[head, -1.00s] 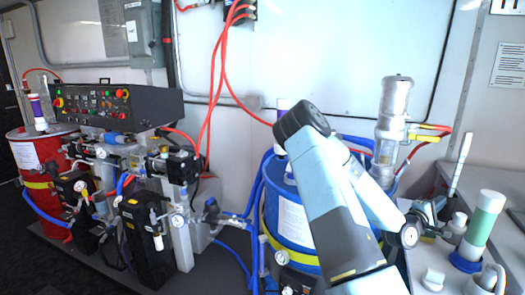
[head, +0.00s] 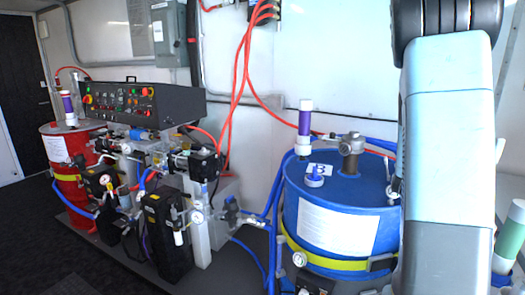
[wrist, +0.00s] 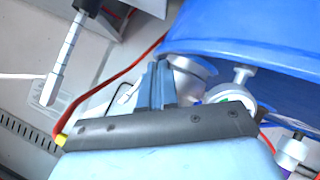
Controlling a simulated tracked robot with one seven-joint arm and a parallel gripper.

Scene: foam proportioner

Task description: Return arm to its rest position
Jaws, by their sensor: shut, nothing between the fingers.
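My arm rises nearly upright along the right side of the head view, with light blue and grey links and a black joint at the top. My gripper does not show in the head view. In the wrist view, my gripper (wrist: 155,85) has its two short grey-blue fingers together with nothing between them, in front of a dark grey palm plate. The blue drum (head: 345,225) stands left of and partly behind my arm. Its blue side also fills the upper right of the wrist view (wrist: 250,38), beyond my fingers; I cannot tell the gap.
A control console (head: 120,100) with red and green buttons stands over pumps and hoses on the left. A red drum (head: 62,160) is at the far left. Red hoses (head: 240,80) hang along the back wall. A white-and-green cylinder (head: 509,235) is at the right edge.

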